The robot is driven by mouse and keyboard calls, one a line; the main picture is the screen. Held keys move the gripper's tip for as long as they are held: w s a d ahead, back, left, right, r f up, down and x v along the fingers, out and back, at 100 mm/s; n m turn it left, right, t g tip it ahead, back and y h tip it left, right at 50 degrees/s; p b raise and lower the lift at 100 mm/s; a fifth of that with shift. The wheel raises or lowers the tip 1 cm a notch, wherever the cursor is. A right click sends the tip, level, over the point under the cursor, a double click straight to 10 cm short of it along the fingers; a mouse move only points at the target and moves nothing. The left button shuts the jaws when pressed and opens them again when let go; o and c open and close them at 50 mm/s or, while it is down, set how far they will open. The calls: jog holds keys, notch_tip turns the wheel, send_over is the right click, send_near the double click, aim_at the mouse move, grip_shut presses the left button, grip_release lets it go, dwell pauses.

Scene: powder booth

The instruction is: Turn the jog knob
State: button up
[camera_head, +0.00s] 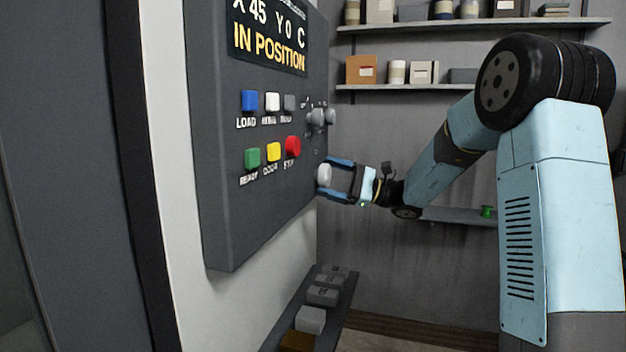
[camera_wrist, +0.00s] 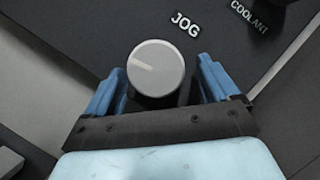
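The jog knob is a round light grey knob on the dark control panel (camera_head: 228,205), seen in the head view (camera_head: 324,174) below and right of the red button. In the wrist view the jog knob (camera_wrist: 156,70) sits beside the white JOG label, its pale pointer mark toward the upper left. My gripper (camera_head: 328,177) is at the panel with its blue fingers on either side of the knob. In the wrist view my gripper (camera_wrist: 162,72) is open around the knob, with a gap visible at the right finger; contact at the left finger is unclear.
The panel carries several coloured buttons, including the red STOP button (camera_head: 292,146), and a display (camera_head: 268,38) reading IN POSITION. Another grey control (camera_head: 317,117) protrudes just above my gripper. A dark tray (camera_head: 346,296) with grey blocks lies below. Shelves (camera_head: 470,25) line the back wall.

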jog(key=w+v, duration=0.1)
jog(key=v, duration=1.3)
jog(key=shift+s, duration=0.5)
jog(key=shift+a, duration=0.1)
